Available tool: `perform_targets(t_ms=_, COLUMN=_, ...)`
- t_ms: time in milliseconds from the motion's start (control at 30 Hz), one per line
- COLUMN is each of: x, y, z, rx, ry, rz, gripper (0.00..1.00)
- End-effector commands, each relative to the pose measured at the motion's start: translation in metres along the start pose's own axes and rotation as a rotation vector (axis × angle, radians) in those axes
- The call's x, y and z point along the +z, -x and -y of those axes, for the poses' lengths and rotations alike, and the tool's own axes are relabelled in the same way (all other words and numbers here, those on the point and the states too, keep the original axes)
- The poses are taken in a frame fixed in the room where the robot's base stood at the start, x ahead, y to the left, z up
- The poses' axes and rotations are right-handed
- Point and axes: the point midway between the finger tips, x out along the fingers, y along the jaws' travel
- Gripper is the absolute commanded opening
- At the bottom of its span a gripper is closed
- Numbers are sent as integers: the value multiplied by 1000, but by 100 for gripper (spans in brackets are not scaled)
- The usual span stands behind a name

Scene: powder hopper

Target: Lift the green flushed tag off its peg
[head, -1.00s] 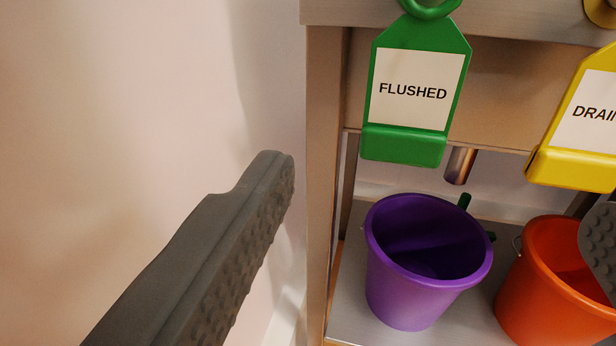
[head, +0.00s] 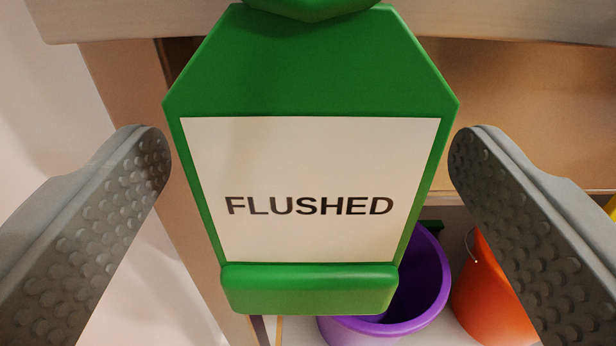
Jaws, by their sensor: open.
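The green flushed tag (head: 310,75) hangs upright and fills the middle of the head view, with a white label reading FLUSHED and a thick green lip along its bottom. The lower part of its green ring shows at the top edge; the peg is out of view. My gripper (head: 308,150) is open, with one grey dimpled finger on each side of the tag. A narrow gap shows between each fingertip and the tag's edges. Nothing is held.
A wooden frame with a rail (head: 530,22) runs behind the tag at the top. Below and behind are a purple bucket (head: 425,290) and an orange bucket (head: 485,295), partly hidden. A sliver of yellow (head: 611,207) shows at the right edge. A pale wall is at left.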

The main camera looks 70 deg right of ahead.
Motion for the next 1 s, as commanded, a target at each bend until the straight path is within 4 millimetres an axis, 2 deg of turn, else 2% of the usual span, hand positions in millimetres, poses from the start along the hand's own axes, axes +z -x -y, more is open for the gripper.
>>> perform_targets(t_ms=233, x=0, y=-24, z=0, rx=-1, ry=0, rz=0, gripper=84)
perform_targets(t_ms=600, x=0, y=-28, z=0, rx=-1, ry=0, rz=0, gripper=84)
perform_targets(t_ms=667, x=0, y=-28, z=0, rx=-1, ry=0, rz=0, gripper=76)
perform_targets(t_ms=867, x=0, y=-28, z=0, rx=-1, ry=0, rz=0, gripper=36)
perform_targets(t_ms=1000, x=0, y=-28, z=0, rx=-1, ry=0, rz=0, gripper=36)
